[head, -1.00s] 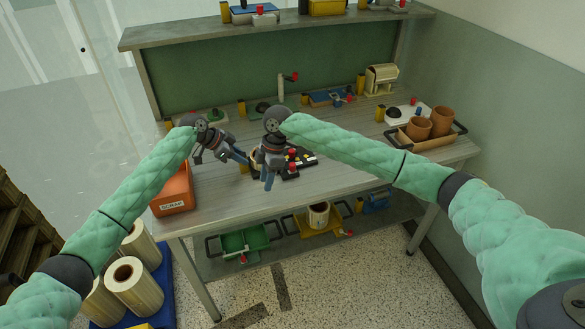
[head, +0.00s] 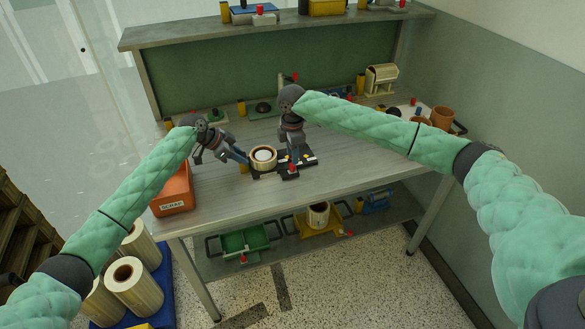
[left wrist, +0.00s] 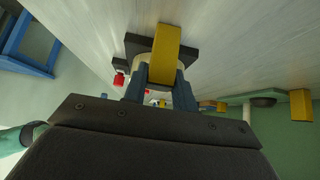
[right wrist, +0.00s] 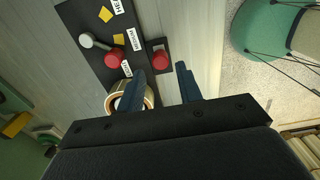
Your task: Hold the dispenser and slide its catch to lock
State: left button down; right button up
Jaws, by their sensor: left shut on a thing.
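The dispenser is a black base (head: 266,174) on the bench, carrying a tan tape roll (head: 263,157). Another red knob (right wrist: 159,56) sits on a small black side tab, probably the catch. My left gripper (head: 244,161) is shut on the dispenser's yellow upright (left wrist: 164,52). My right gripper (right wrist: 160,84) is open above the dispenser, its fingers apart with the side knob beyond the gap. I cannot tell whether they touch anything.
An orange scrap bin (head: 173,192) stands at the bench's left end. Brown pots (head: 442,118) stand at the right end, partly behind my right arm. Other fixtures line the bench's back edge. The bench front (head: 225,195) is clear. Trays (head: 243,240) sit on the lower shelf.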

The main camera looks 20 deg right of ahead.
aim_at(292, 167)
jog(key=shift+f, duration=2.05)
jog(key=shift+a, duration=0.1)
grip_shut()
